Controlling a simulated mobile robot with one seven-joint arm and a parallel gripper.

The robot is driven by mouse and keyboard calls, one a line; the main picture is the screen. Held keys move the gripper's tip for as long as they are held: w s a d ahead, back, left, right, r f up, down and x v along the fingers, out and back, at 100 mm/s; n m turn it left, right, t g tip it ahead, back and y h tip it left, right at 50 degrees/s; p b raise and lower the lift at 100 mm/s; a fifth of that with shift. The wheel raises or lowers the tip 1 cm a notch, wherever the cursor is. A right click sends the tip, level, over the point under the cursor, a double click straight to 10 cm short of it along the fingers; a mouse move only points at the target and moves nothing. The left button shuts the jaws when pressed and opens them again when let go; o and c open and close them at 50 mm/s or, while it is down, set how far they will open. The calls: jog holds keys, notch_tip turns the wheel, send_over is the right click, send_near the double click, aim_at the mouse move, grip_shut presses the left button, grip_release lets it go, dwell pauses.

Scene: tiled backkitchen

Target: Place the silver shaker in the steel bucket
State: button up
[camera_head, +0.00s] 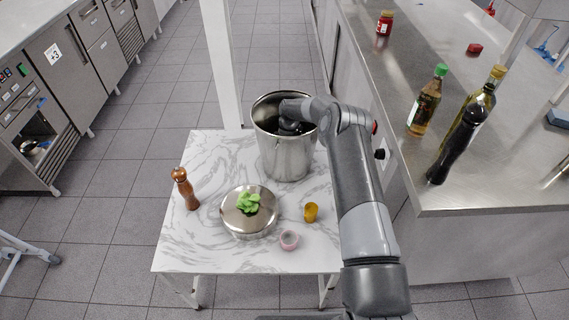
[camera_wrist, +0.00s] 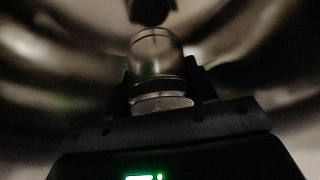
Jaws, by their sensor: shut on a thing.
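The steel bucket (camera_head: 284,155) stands upright at the back right of the marble-topped table. My gripper reaches down into its mouth, so the bucket wall hides the fingers in the head view. In the wrist view my gripper (camera_wrist: 163,85) is shut on the silver shaker (camera_wrist: 157,58), a shiny cylinder between the two dark fingers. The curved, blurred inner wall of the bucket (camera_wrist: 50,70) surrounds them. Whether the shaker touches the bucket floor cannot be told.
A steel counter (camera_head: 470,180) with bottles (camera_head: 427,101) stands to the right.

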jog(key=shift+f, duration=1.65)
jog(key=shift+f, duration=0.15)
jog(key=o, duration=1.1)
jog(key=shift+c, duration=0.2)
jog(key=r, duration=0.6)
jog(key=w+r, duration=0.1)
jog(key=r, duration=0.3)
jog(key=shift+d, duration=0.15)
